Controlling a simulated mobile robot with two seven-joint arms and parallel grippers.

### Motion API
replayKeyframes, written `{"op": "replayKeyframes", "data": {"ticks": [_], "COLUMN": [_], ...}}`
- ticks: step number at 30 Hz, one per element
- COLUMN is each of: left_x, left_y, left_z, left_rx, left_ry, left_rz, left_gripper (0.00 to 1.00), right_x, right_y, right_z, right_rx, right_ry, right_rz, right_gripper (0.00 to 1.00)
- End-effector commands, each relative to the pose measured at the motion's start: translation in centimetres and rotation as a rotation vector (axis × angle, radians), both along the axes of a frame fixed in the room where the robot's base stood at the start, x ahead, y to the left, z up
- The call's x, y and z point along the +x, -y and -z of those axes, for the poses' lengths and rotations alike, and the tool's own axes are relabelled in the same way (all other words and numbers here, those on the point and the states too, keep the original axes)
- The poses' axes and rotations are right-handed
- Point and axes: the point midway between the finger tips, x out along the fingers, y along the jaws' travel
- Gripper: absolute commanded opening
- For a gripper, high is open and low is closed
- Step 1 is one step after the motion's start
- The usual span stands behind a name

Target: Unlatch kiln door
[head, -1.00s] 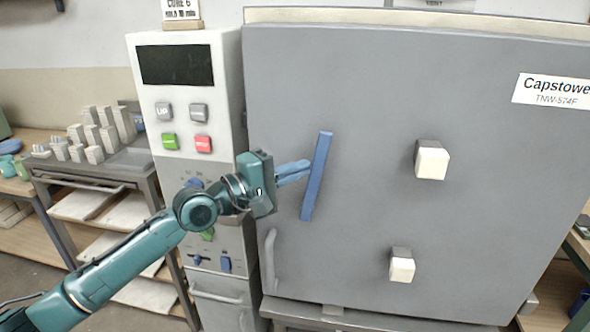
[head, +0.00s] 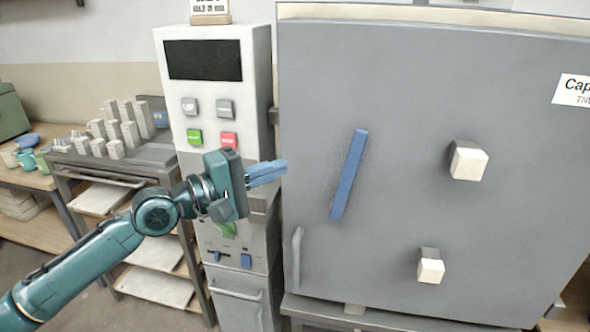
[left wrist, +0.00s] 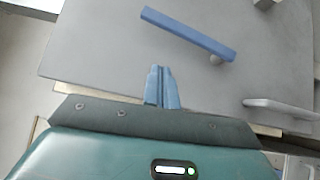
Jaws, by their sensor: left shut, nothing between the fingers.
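The grey kiln door (head: 400,90) fills the right of the head view and looks closed. A blue latch bar (head: 349,175) is on its left part, tilted with its top to the right. The bar also shows in the left wrist view (left wrist: 188,33), beyond the fingers. My left gripper (head: 285,168) is shut and empty, left of the latch bar and apart from it. Its blue fingers show together in the left wrist view (left wrist: 162,72). My right gripper is in neither view.
A control panel (head: 212,95) with buttons stands left of the door, behind my left gripper. A grey door handle (head: 297,258) is below the latch bar. Two pale knobs (head: 469,163) (head: 431,270) stick out from the door. A shelf cart (head: 110,172) with pale blocks stands at left.

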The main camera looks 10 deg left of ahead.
Motion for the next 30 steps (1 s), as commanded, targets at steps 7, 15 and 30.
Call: {"op": "replayKeyframes", "data": {"ticks": [7,15,30], "left_x": [-1.4,-1.4,-3.4], "left_y": [-1.5,-1.5,0.5], "left_z": [-0.2,-0.3,11.2], "left_rx": [0.001,0.0,0.32], "left_ry": [0.001,0.0,0.171], "left_rz": [-0.001,-0.001,-0.083], "left_gripper": [0.0,0.0,0.0], "right_x": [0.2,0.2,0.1], "right_y": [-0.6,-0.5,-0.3], "right_z": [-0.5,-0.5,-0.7], "right_rx": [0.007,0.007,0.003], "right_ry": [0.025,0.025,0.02], "right_rz": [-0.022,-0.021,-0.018], "right_gripper": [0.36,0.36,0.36]}}
